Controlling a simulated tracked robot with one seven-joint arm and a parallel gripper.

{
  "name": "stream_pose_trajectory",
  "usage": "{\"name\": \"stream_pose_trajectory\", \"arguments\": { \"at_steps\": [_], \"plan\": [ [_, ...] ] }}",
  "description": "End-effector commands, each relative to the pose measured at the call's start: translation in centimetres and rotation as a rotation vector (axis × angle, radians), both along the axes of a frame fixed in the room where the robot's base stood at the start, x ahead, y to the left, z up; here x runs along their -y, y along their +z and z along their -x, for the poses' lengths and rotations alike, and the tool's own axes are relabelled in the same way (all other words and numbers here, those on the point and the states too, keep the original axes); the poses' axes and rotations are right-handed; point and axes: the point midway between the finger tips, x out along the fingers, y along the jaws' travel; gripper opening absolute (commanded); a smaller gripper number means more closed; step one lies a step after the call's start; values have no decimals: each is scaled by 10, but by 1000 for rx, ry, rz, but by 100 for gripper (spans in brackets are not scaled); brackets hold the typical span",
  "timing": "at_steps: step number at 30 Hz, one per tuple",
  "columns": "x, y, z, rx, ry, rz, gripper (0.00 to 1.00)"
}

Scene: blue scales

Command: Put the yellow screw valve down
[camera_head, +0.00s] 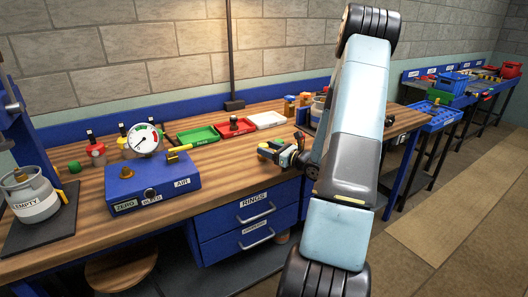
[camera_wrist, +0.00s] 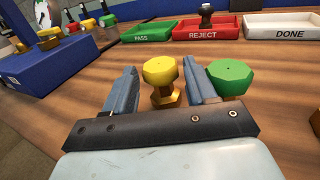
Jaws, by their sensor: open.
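The yellow screw valve (camera_wrist: 160,72), with a faceted yellow cap and a brass lower part, is upright between my fingers in the wrist view. It appears to stand on the wooden bench (camera_wrist: 100,100). My gripper (camera_wrist: 163,82) is open, with a finger on each side of the valve and small gaps visible. A green-capped valve (camera_wrist: 230,78) is just outside the right finger. In the head view my gripper (camera_head: 268,150) is low at the bench's front part, and the valve is hard to make out there.
Behind are the green PASS tray (camera_wrist: 148,32), the red REJECT tray (camera_wrist: 180,30) holding a dark-topped valve (camera_wrist: 206,14), and the white DONE tray (camera_wrist: 290,24). The blue test box (camera_head: 150,188) with a gauge stands left. Bare wood lies between box and gripper.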

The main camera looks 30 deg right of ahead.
Motion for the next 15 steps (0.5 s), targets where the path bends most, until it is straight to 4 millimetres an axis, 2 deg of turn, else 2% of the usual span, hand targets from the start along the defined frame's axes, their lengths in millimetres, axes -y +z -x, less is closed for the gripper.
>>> {"name": "stream_pose_trajectory", "arguments": {
  "at_steps": [5,12,15],
  "plan": [
    [-9,0,-20,0,1,0,56],
    [-10,0,-23,0,0,0,56],
    [-10,1,-23,0,0,0,47]
  ]
}}
